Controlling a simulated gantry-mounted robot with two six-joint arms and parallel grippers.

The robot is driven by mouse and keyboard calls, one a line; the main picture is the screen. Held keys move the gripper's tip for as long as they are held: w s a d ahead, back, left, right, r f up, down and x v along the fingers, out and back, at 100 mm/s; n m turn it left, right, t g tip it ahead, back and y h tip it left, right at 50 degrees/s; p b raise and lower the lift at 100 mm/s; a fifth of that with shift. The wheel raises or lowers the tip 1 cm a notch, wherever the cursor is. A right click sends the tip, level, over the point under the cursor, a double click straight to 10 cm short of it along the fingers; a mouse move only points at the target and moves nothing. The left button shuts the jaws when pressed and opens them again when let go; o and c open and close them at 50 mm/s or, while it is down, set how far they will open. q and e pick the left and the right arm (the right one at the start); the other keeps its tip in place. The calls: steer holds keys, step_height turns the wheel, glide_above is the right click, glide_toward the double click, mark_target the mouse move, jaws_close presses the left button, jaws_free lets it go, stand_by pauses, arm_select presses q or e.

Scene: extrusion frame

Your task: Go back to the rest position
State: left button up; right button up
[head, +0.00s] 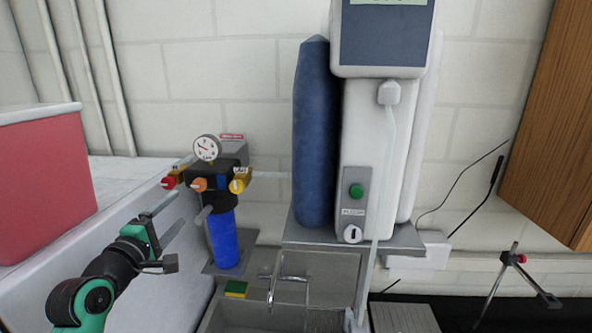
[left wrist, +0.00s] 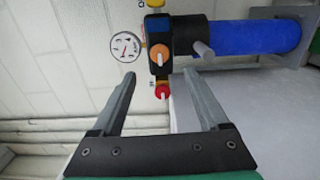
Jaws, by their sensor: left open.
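My left gripper (head: 168,218) is in the lower left of the head view, at the end of my green and black arm. In the left wrist view its two grey fingers (left wrist: 160,98) stand wide apart with nothing between them. They point toward a valve manifold (head: 212,180) with a round gauge, coloured knobs and a blue filter. The manifold also shows in the left wrist view (left wrist: 182,42), beyond the fingertips and apart from them. Its red knob (left wrist: 162,91) appears between the fingers. My right gripper is not in view.
A white machine (head: 385,130) with a dark blue cylinder (head: 315,135) stands behind a metal sink (head: 290,285). A red box (head: 42,185) sits on the white counter at left. A small tripod stand (head: 511,262) and wooden cabinet (head: 550,120) are at right.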

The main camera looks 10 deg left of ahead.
arm_select(q)
steer(key=s+d+r+m+t+h, duration=0.25)
steer(key=s+d+r, duration=0.2)
steer(key=d, duration=0.35)
steer(key=s+d+r+m+t+h, duration=0.1)
steer(key=s+d+r+m, duration=0.2)
steer(key=d+r, duration=0.4)
steer(key=s+r+m+t, duration=0.2)
steer(key=s+r+m, duration=0.1)
steer(key=s, duration=0.3)
steer(key=s+d+r+m+t, duration=0.1)
steer(key=s+r+m+t, duration=0.1)
steer(key=s+r+m, duration=0.2)
steer(key=s+r+m+t, duration=0.2)
steer(key=s+r+m, duration=0.2)
steer(key=s+m, duration=0.3)
steer(key=s+y, duration=0.1)
steer(key=s, duration=0.2)
steer(key=shift+d+r, duration=0.25)
